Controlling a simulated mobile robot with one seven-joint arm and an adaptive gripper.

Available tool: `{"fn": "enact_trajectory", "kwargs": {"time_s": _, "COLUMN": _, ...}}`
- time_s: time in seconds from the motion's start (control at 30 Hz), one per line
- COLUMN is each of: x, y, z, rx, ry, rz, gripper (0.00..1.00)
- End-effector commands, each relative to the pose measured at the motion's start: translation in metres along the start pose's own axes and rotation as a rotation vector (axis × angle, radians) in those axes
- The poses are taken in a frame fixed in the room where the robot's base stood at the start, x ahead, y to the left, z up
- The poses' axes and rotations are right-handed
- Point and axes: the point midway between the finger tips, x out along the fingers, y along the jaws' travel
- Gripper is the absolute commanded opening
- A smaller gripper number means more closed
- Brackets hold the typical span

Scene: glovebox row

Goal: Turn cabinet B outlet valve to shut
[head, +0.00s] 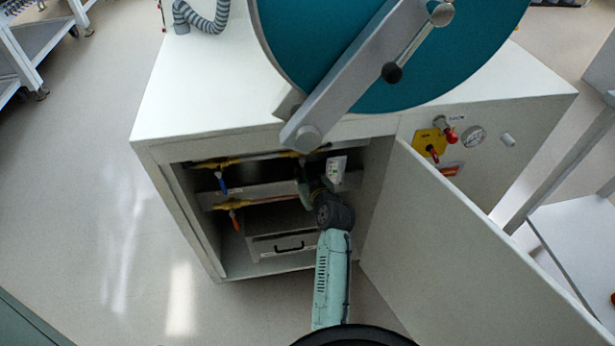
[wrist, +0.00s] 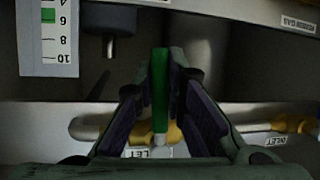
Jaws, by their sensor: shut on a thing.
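My gripper (wrist: 160,92) is shut on a green valve handle (wrist: 158,75) in the wrist view, with a finger on each side. The handle stands across the horizontal pipe (wrist: 90,128) in that picture, above a yellow valve body (wrist: 170,132). A label below it (wrist: 150,153) is partly hidden and shows only "LET". In the head view my gripper (head: 309,187) is inside the open white cabinet (head: 178,148), at the right of the opening. The green handle is hard to make out there, and the cabinet's letter cannot be read.
A blue handle (head: 222,184) and an orange handle (head: 235,220) hang from pipes at left. A white scale (wrist: 45,40) is close to my gripper. The open door (head: 460,255) is right of my arm. A drawer (head: 285,246) sits below; a teal round door (head: 400,50) is above.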

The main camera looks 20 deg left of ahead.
Motion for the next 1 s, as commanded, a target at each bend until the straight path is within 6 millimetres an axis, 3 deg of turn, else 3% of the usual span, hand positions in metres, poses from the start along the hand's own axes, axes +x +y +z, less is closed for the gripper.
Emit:
{"fn": "enact_trajectory", "kwargs": {"time_s": 0.7, "x": 0.0011, "y": -0.0065, "z": -0.0014, "rx": 0.067, "ry": 0.015, "rz": -0.031, "gripper": 0.0}}
{"fn": "enact_trajectory", "kwargs": {"time_s": 0.73, "x": 0.0011, "y": -0.0065, "z": -0.0014, "rx": 0.067, "ry": 0.016, "rz": -0.031, "gripper": 0.12}}
{"fn": "enact_trajectory", "kwargs": {"time_s": 1.0, "x": 0.0009, "y": -0.0055, "z": -0.0011, "rx": 0.066, "ry": 0.015, "rz": -0.029, "gripper": 0.3}}
